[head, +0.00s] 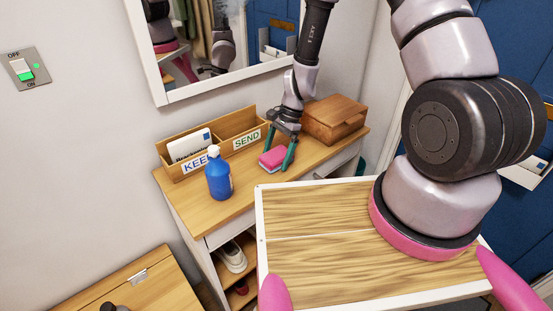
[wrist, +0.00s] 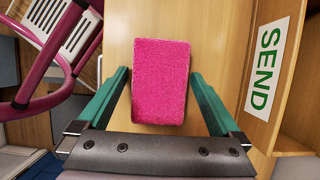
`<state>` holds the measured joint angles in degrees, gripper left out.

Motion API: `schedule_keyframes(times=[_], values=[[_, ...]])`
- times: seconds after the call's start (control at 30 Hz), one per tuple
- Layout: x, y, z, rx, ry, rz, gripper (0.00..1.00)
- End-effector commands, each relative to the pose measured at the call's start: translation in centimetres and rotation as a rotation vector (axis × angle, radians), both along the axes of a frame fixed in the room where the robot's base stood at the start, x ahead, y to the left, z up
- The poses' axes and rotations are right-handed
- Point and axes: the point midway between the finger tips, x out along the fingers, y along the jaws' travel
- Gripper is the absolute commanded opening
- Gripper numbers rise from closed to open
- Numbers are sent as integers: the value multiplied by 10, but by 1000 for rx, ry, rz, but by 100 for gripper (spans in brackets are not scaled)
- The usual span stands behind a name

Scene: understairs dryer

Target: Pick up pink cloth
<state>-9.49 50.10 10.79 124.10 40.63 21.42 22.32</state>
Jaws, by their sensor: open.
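The pink cloth (head: 273,157) is a small folded rectangular block lying on the wooden table top (head: 208,211). In the wrist view the pink cloth (wrist: 160,80) fills the middle, between the two fingers. My gripper (head: 277,160) reaches down over the cloth from behind, with its green fingers open. In the wrist view my gripper (wrist: 161,95) has one finger on each side of the cloth, with gaps between the fingers and the cloth. The cloth's lower edge is near the dark gripper bar in that view.
A wooden organiser marked KEEP and SEND (head: 200,160) stands left of the cloth and holds a white card. A blue bottle (head: 218,177) stands in front of it. A wooden box (head: 334,119) sits to the right. A mirror (head: 215,45) hangs behind.

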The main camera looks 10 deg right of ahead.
Motion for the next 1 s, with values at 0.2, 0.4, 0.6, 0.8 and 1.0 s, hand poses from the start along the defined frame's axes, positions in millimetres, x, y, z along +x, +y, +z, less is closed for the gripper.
schedule_keyframes(times=[0.2, 0.4, 0.6, 0.8, 1.0], values=[[0, 0, -1, 0, 0, 0, 100], [0, 0, -2, 0, 0, 0, 100], [0, 0, -4, 0, 0, 0, 100], [0, 0, -4, 0, 0, 0, 43], [0, 0, -4, 0, 0, 0, 25]])
